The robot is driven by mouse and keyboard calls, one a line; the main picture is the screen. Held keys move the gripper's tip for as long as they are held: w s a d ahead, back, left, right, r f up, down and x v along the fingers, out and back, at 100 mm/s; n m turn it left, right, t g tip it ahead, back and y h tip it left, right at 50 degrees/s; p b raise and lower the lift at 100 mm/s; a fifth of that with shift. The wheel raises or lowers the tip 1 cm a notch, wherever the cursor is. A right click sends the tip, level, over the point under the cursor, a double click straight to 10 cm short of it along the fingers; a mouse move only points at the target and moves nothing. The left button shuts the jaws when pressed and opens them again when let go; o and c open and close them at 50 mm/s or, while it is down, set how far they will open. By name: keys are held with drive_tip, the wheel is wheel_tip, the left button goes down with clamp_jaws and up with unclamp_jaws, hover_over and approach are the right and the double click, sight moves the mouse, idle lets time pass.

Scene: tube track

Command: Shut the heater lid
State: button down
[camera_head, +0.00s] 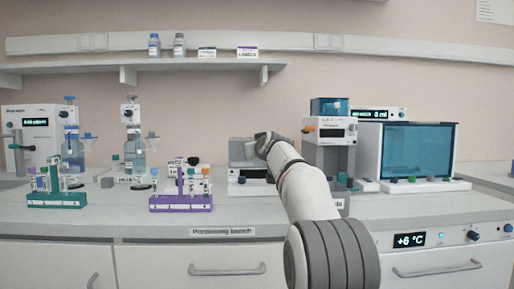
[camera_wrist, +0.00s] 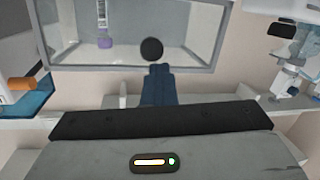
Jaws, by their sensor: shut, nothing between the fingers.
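The heater (camera_head: 250,188) is a low pale box at the middle of the bench in the head view, partly hidden by my arm. Its lid (camera_head: 238,153) looks raised as a grey panel at the back. In the wrist view the lid (camera_wrist: 75,68) is a grey-framed clear window with a round black knob (camera_wrist: 151,49) near its edge. My gripper (camera_head: 258,143) is over the heater in the head view. In the wrist view its dark fingers (camera_wrist: 154,70) are shut and empty, with tips just by the knob. I cannot tell whether they touch it.
A grey device with an orange lever (camera_head: 309,128) stands close to the right of my arm. A blue-windowed cabinet (camera_head: 418,150) is further right. A purple tube rack (camera_head: 180,204) and a green rack (camera_head: 57,200) stand to the left. A wall shelf (camera_head: 150,66) runs above.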

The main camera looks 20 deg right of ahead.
drive_tip(key=s+a+g+y+p, duration=0.1)
drive_tip(key=s+a+g+p, duration=0.15)
drive_tip(key=s+p, duration=0.35)
drive_tip(key=s+a+f+g+y+p, duration=0.15)
drive_tip(key=s+a+p, duration=0.3)
drive_tip(key=s, duration=0.45)
drive_tip(key=s+a+g+p, duration=0.2)
drive_tip(key=s+a+p, duration=0.1)
drive_tip(key=s+p, duration=0.35)
drive_tip(key=s+a+f+m+g+h+p, duration=0.1)
drive_tip(key=s+g+p, duration=0.7)
drive_tip(key=s+p, duration=0.9)
drive_tip(key=s+f, duration=0.1)
drive_tip(key=s, duration=1)
drive_tip(key=shift+a+p, duration=0.35)
drive_tip(key=shift+a, duration=0.05)
